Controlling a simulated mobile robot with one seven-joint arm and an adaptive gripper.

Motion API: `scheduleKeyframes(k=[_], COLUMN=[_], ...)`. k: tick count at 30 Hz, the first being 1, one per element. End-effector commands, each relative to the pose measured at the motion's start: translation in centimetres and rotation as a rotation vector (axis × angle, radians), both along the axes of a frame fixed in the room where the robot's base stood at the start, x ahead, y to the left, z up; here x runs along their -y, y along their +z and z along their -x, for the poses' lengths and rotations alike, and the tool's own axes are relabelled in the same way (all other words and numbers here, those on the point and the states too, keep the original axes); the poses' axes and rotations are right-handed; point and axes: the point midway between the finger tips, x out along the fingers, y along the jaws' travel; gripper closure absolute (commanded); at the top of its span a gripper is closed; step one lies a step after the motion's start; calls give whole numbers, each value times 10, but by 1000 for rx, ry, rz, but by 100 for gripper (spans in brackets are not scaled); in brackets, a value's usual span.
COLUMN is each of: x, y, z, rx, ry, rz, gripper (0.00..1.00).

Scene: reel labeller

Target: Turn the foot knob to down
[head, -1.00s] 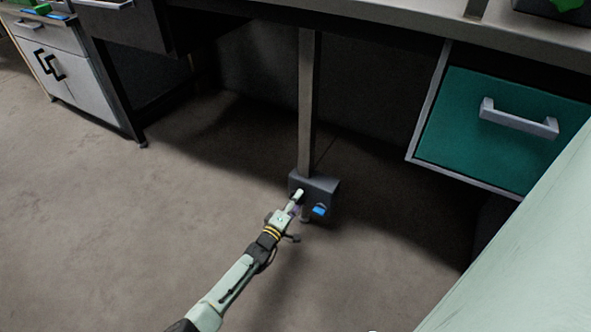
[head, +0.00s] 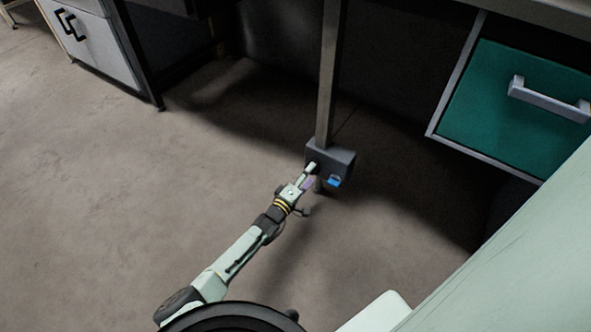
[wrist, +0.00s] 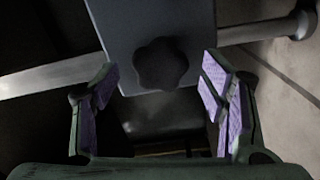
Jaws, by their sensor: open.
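The foot knob (wrist: 160,63) is a black, lobed knob on the face of a dark grey box in the wrist view. My gripper (wrist: 158,82) is open, with its purple-padded fingers on the left and right of the knob. I see no contact between the pads and the knob. In the head view my gripper (head: 312,172) reaches the left front of the grey box (head: 343,158) at the foot of the metal post. I cannot make out the knob there. Which way the knob is set cannot be told.
A small blue part (head: 334,182) sits on the box's front, right of my gripper. The metal post (head: 331,80) rises from the box. A teal drawer (head: 510,105) hangs at the upper right. The floor (head: 130,200) to the left is clear.

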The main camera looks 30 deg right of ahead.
Motion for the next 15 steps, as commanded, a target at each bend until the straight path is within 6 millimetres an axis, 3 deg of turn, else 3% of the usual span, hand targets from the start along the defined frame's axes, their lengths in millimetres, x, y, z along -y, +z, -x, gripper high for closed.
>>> scheduleKeyframes(k=[15], x=[-79], y=[1], z=[32], rx=[1], ry=[2], rz=[0], gripper=[34])
